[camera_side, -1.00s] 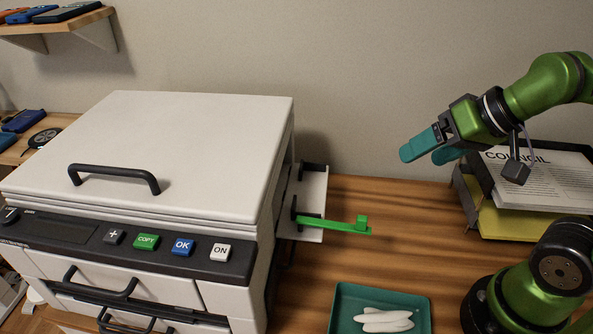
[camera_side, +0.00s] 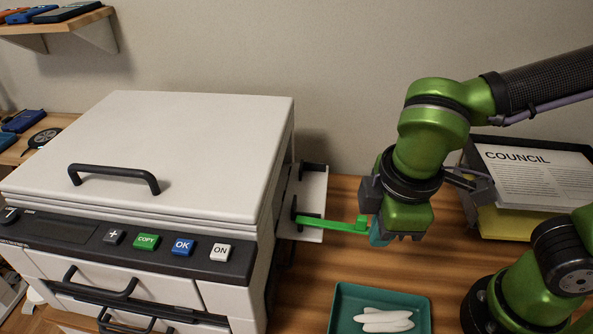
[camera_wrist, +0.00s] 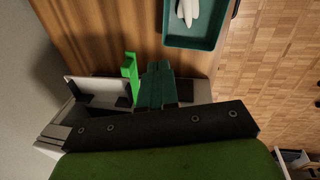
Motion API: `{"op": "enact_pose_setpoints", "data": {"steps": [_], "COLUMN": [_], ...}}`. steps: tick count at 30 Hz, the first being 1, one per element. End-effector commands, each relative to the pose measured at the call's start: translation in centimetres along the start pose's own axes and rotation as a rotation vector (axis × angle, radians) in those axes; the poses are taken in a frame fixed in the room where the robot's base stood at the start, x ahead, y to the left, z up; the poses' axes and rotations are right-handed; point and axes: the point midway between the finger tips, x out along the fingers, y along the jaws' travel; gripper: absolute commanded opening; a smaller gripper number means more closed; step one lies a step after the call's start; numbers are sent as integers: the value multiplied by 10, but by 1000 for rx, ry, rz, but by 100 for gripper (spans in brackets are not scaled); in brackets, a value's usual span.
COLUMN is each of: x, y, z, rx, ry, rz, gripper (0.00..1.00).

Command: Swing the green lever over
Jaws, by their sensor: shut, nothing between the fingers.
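The green lever (camera_side: 330,222) sticks out to the right from a white side plate (camera_side: 312,190) on the printer, with a raised tab at its free end. In the wrist view the lever (camera_wrist: 131,75) lies just left of my teal fingers.
The white printer (camera_side: 160,150) fills the left side. A teal tray (camera_side: 345,294) with white objects lies at the front. A stack of paper trays (camera_side: 505,222) holding a "COUNCIL" sheet stands at the right. Bare wooden desk (camera_side: 320,270) lies between printer and tray.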

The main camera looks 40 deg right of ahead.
Motion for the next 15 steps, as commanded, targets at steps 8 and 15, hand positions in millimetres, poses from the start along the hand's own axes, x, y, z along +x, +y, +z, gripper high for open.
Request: {"op": "enact_pose_setpoints", "data": {"steps": [8,15], "x": [-16,-48], "y": [-75,-85], "z": [-37,-53], "rx": [-943,-1262], "ry": [-334,-529], "rz": [277,406], "gripper": [0,0]}}
